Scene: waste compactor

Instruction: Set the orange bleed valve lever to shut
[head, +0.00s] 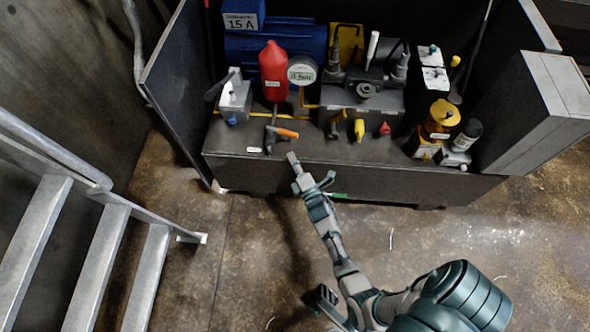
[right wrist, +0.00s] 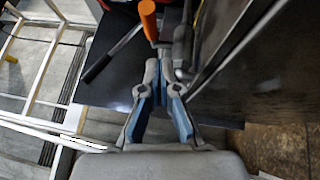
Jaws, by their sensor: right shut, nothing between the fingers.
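The orange bleed valve lever (head: 287,133) sticks out to the right from a grey valve stem near the front edge of the dark bench, left of centre. Its orange grip (right wrist: 149,20) also shows at the top of the right wrist view. My right gripper (head: 293,159) is shut and empty, just in front of the bench edge and a little nearer than the lever.
The dark bench (head: 345,150) carries a red bottle (head: 273,70), a round gauge (head: 301,70), a grey valve block (head: 365,98) and a yellow-orange canister (head: 441,117). Side panels enclose it. Metal stairs (head: 95,255) stand at left. The floor in front is mostly clear.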

